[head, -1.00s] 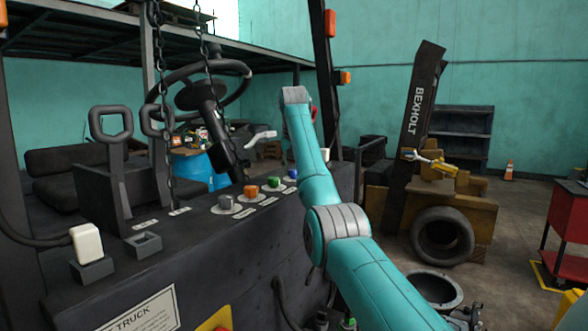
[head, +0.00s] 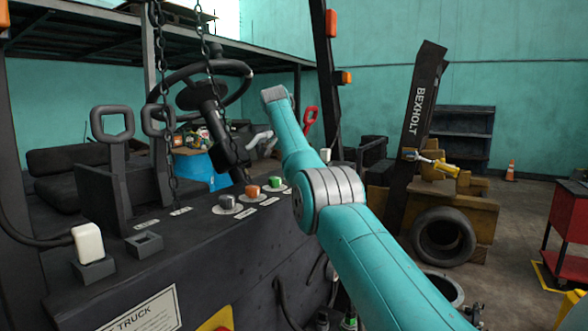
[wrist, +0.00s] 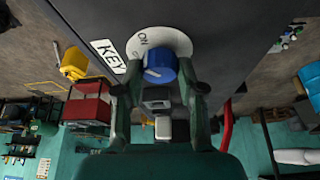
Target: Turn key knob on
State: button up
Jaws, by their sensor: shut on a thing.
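The key knob is a blue knob (wrist: 160,63) on a round white plate (wrist: 178,40) in the wrist view. The letters ON show on the plate, and a second marking is partly covered by the knob. A white KEY label (wrist: 108,55) sits beside the plate. My gripper (wrist: 160,72) has a finger on each side of the blue knob and is shut on it. In the head view my teal arm hides the blue knob and the gripper.
In the head view, grey (head: 227,202), orange (head: 252,191) and green (head: 275,182) knobs stand in a row on the dark console (head: 150,270). A red lever (head: 311,120) rises behind my arm. A steering wheel (head: 205,85) and hanging chains (head: 160,80) are at left.

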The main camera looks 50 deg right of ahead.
dwell(0.5)
jog(key=o, duration=1.1)
jog(key=shift+o, duration=0.2)
